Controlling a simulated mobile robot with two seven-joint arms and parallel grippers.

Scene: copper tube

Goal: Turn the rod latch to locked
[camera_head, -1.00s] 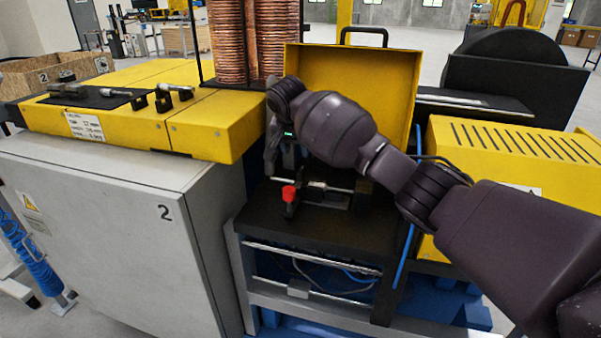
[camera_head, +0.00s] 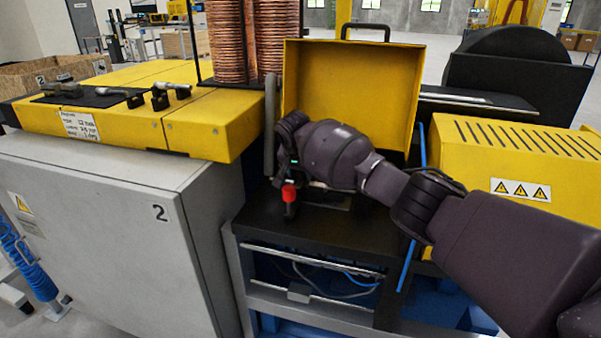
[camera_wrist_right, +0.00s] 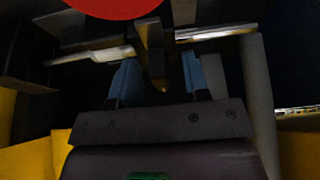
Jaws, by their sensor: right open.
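The rod latch shows in the head view as a red knob (camera_head: 290,194) on a dark upright lever, above the black top of the machine. In the right wrist view, the red knob (camera_wrist_right: 115,5) is large and cut off by the top edge. A metal rod (camera_wrist_right: 205,33) runs across there, with a dark lever part in front of it. My right gripper (camera_wrist_right: 158,66) is open, with its two blue-grey fingers on either side of the dark lever part. Whether they touch it cannot be told. In the head view, my wrist hides much of the rod. My left gripper is not in view.
A raised yellow cover (camera_head: 350,85) stands behind my right wrist. A yellow slotted housing (camera_head: 510,165) is at right, and a grey cabinet (camera_head: 100,235) with a yellow top is at left. Copper coils (camera_head: 232,45) stand behind. The black shelf front (camera_head: 310,236) is clear.

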